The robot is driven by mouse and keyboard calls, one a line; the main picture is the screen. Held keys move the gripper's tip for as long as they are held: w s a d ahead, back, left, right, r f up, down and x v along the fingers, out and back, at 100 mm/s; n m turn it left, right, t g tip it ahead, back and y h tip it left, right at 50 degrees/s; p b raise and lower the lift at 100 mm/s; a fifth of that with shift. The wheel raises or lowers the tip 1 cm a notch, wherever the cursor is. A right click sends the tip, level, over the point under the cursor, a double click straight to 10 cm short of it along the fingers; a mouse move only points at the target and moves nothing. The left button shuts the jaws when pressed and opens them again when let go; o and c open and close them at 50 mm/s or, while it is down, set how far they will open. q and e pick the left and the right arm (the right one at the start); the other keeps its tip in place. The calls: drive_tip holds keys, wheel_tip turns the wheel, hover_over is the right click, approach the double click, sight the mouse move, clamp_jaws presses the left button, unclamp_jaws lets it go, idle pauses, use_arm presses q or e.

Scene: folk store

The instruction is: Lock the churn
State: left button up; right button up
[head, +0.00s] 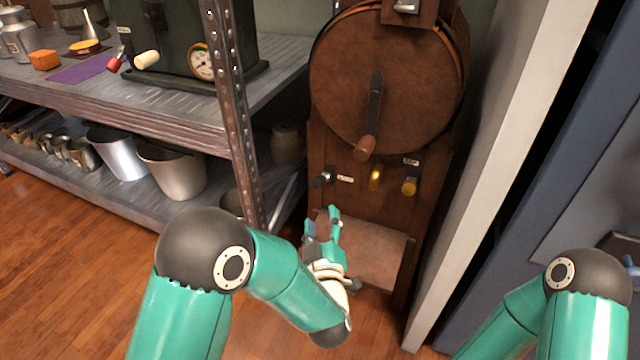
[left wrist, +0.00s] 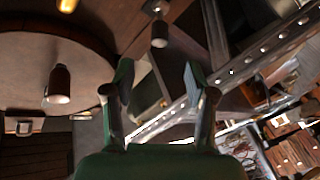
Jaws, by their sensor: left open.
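The churn (head: 390,60) is a round brown drum on a wooden stand, with a crank and wooden handle (head: 365,148) on its face. The crank handle also shows in the left wrist view (left wrist: 59,85). Below the drum are a small dark lever (head: 321,180) beside a label too small to read, a glowing yellow lamp (head: 376,178) and a yellow knob (head: 409,187). A dark knob (left wrist: 159,36), apparently the lever, shows beyond my fingertips in the left wrist view. My left gripper (head: 323,222) is open and empty, just below the lever and apart from it. My right gripper is out of view.
A metal shelf post (head: 235,110) stands close on the left. Its lower shelf holds metal buckets (head: 175,168); its upper shelf holds a dark machine with a gauge (head: 202,62). A white panel (head: 500,150) stands close on the churn's right.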

sight(319, 182)
use_arm(q)
drive_tip(key=w, duration=0.4)
drive_tip(key=w+a+b, duration=0.1)
drive_tip(key=w, duration=0.2)
drive_tip(key=w+b, duration=0.1)
drive_tip(key=w, duration=0.3)
drive_tip(key=shift+w+a+f, duration=0.15)
drive_tip(key=shift+w+a, duration=0.1)
drive_tip(key=shift+w, duration=0.05)
drive_tip(key=shift+w+a+b, duration=0.1)
drive_tip(key=shift+w+b, duration=0.2)
drive_tip(key=shift+w, duration=0.5)
clamp_jaws()
